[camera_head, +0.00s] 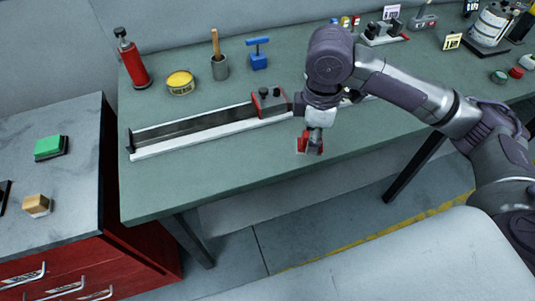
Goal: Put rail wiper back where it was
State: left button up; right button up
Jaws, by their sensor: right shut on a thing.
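My left gripper is not in view.
Behind the rail stand a red bottle (132,60), a yellow tin (180,82), a grey cup (220,68) and a blue T-handled tool (259,58). A cabinet at left bears a green pad (50,147) and a wooden block (37,205). The bench front (220,180) is clear.

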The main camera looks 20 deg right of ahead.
jog(key=shift+w+d+n, duration=0.1)
jog(key=shift+d+n, duration=0.05)
jog(key=shift+n, duration=0.85)
jog(key=n, duration=0.1)
jog(key=w+n, duration=0.1)
jog(key=shift+f+n, duration=0.1)
jog(key=shift+n, duration=0.3)
jog(key=w+a+f, duration=0.2)
jog(key=w+a+f+p, duration=0.1)
jog(key=w+a+f, duration=0.1)
jog(key=w+a+f+p, duration=0.1)
jog(key=w+a+f, duration=0.1)
jog(key=w+a, duration=0.1)
jog(key=shift+w, duration=0.1)
jog(key=shift+w+a+f, duration=0.2)
jog(key=shift+w, duration=0.05)
notch_tip(320, 180, down, 4)
jog(key=shift+r+p, duration=0.15)
jog(key=shift+p, duration=0.4)
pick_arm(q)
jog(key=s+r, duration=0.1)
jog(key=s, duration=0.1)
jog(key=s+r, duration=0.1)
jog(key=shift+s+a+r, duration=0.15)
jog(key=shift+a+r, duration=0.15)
pick_arm(e)
jog(key=shift+f, duration=0.2)
